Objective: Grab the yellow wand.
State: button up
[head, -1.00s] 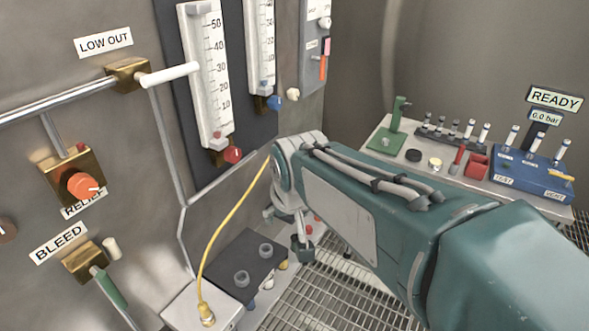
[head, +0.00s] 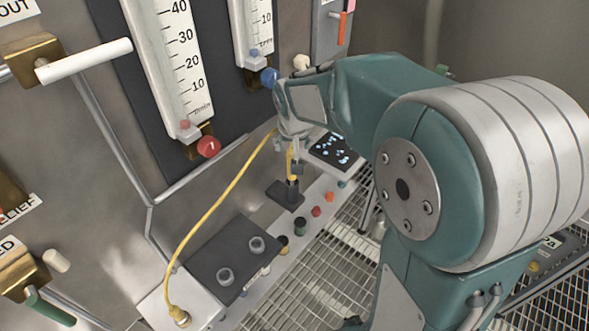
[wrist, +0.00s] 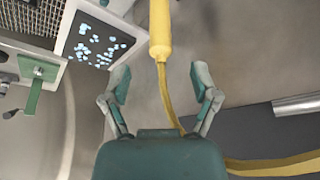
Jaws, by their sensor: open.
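The yellow wand (head: 291,163) stands upright in a dark holder (head: 285,196) on the narrow bench by the wall. In the wrist view its thick yellow body (wrist: 160,28) lies just beyond the fingertips, centred between them. Its thinner yellow cable (wrist: 166,92) runs back between the fingers. My gripper (wrist: 161,82) is open, with one finger on each side and nothing clamped. In the head view my gripper (head: 297,158) is at the wand's upper part, and my wrist partly hides the wand's top.
The yellow hose (head: 226,200) curves along the wall to a brass fitting (head: 179,315). A dark plate with two grey rings (head: 222,262) sits nearer on the bench. A black panel with pale blue pieces (head: 335,151) lies behind the wand. Gauges (head: 178,65) line the wall.

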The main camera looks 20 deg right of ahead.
aim_at(292, 153)
jog(key=x, duration=0.2)
jog(key=shift+w+a+f, duration=0.15)
jog(key=shift+a+f, duration=0.1)
jog(key=shift+f, duration=0.05)
jog(key=x, duration=0.4)
jog(key=shift+w+d+f, duration=0.1)
jog(key=shift+d+f, duration=0.2)
jog(key=shift+d, duration=0.05)
jog(key=shift+a, duration=0.1)
grip_shut()
